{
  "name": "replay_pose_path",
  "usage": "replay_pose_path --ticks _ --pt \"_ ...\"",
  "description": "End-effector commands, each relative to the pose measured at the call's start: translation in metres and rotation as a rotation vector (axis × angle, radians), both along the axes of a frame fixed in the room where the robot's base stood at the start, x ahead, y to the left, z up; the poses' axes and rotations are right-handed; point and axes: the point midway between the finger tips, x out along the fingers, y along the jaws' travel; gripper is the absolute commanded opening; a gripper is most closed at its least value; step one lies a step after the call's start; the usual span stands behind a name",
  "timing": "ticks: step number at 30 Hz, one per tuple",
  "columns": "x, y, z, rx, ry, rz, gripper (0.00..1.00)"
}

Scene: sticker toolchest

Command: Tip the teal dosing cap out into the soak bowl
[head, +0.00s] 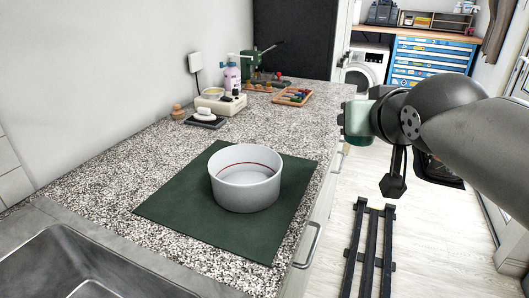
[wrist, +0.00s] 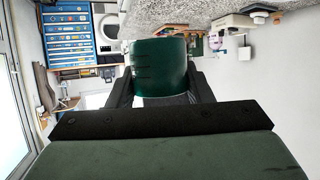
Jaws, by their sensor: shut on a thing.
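The soak bowl (head: 245,190) is white and round, with a red line around its inner wall. It stands upright on a dark green mat (head: 180,205) on the counter. In the wrist view my gripper (wrist: 162,88) is shut on the teal dosing cap (wrist: 158,66), a dark green cylinder held between the two black fingers. Its contents are hidden, and I cannot tell which way its mouth faces. In the head view my arm's end is right of the bowl, beyond the counter's edge and apart from the bowl. The fingers are not clear there.
A sink (head: 85,265) lies at the near left. A soap dish (head: 204,120), a white dispenser (head: 220,102), a bottle (head: 232,76) and a wooden tray (head: 293,96) stand farther back. A blue tool chest (head: 430,58) and a washing machine (head: 366,66) are beyond. The counter around the mat is clear.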

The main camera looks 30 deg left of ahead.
Motion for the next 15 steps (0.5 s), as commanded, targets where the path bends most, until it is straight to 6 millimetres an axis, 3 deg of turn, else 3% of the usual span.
replay_pose_path --ticks 1,6,9,15 --pt "-0.007 0.025 -0.015 0.002 0.001 0.065 0.25" --pt "-0.04 0.102 -0.024 0.002 0.002 0.307 0.25" --pt "-0.058 0.136 -0.023 0.002 0.002 0.427 0.25" --pt "-0.08 0.17 -0.015 -0.002 0.001 0.556 0.25"
